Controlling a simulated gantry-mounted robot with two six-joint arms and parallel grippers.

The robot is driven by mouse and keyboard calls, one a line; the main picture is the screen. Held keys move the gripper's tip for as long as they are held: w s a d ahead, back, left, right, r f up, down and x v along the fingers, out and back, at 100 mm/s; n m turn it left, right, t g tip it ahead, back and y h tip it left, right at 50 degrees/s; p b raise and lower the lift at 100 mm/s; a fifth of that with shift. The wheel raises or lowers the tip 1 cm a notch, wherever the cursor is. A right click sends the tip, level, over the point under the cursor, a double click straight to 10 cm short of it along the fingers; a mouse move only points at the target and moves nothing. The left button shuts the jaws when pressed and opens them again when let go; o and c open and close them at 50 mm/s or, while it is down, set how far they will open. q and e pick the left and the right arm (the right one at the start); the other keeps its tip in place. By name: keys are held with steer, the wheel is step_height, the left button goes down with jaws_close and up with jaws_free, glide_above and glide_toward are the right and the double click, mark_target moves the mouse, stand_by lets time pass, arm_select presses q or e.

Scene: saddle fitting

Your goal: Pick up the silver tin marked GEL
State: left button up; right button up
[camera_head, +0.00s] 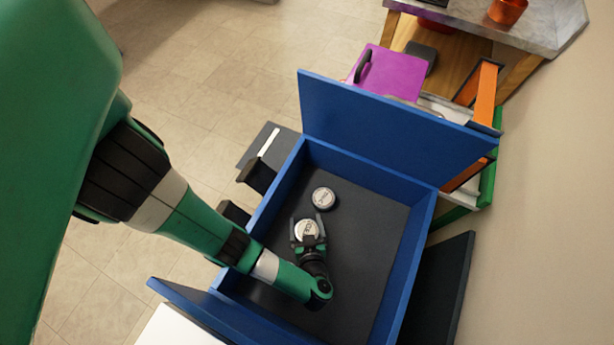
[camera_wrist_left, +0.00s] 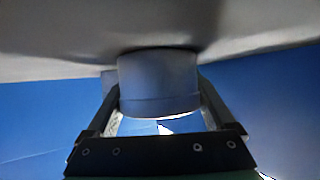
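Two round silver tins lie inside the blue open-topped box (camera_head: 424,225). The nearer tin (camera_head: 307,230) has dark lettering on its pale top that is too small to read surely. It sits between the fingers of my left gripper (camera_head: 308,237). The other tin (camera_head: 323,197) lies just behind, also lettered but unclear, apart from the gripper. My right gripper is not in view.
Blue walls surround the dark box floor (camera_head: 365,215), which is clear to the right. A tall blue panel (camera_head: 390,125) stands along the far side. Behind it are a purple box (camera_head: 388,73), an orange frame (camera_head: 484,92) and a counter (camera_head: 545,25).

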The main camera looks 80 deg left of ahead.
arm_select(q)
steer(key=c, duration=0.8)
